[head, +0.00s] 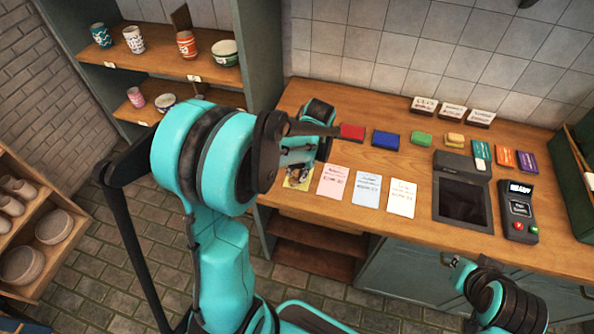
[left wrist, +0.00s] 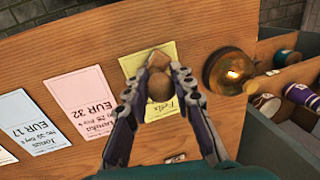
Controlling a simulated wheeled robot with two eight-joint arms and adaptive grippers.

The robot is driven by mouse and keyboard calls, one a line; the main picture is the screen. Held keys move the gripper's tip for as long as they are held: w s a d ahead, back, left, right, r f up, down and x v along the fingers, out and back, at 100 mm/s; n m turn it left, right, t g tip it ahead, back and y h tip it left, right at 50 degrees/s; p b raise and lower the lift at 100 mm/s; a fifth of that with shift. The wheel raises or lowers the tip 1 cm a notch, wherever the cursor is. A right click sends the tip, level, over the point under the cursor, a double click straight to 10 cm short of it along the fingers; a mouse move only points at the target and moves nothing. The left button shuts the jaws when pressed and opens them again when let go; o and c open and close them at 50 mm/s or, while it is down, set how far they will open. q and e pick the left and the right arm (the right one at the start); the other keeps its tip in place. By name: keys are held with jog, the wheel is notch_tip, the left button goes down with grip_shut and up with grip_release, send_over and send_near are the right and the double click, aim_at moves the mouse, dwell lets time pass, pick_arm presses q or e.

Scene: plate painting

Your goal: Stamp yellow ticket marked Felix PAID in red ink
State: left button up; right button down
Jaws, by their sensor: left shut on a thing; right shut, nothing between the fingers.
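The yellow ticket marked Felix (left wrist: 132,66) lies on the wooden counter; part of it also shows in the head view (head: 291,184). My left gripper (left wrist: 160,112) is shut on a stamp with a rounded wooden handle (left wrist: 158,86), directly above the ticket. The stamp hides the ticket's middle, and I cannot tell whether it touches the paper. In the head view my left gripper (head: 297,168) is partly hidden by my arm. The red ink pad (head: 352,132) sits behind the tickets. My right gripper (head: 459,268) is shut and empty in front of the counter.
Pink (head: 332,181), blue (head: 367,190) and white (head: 402,197) tickets lie right of the yellow one. A brass bell (left wrist: 228,72) is near the ticket.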

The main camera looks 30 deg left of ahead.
pick_arm(q)
jog(key=shift+r, duration=0.1)
jog(key=shift+a+p+v, duration=0.25)
jog(key=shift+p+v, duration=0.65)
jog(key=shift+v, duration=0.2)
jog(key=shift+a+p+v, duration=0.2)
jog(key=shift+p+v, duration=0.7)
jog(key=shift+v, duration=0.25)
jog(key=shift+a+p+v, duration=0.25)
jog(key=shift+p+v, duration=0.65)
jog(key=shift+v, duration=0.2)
jog(key=shift+s+r, duration=0.15)
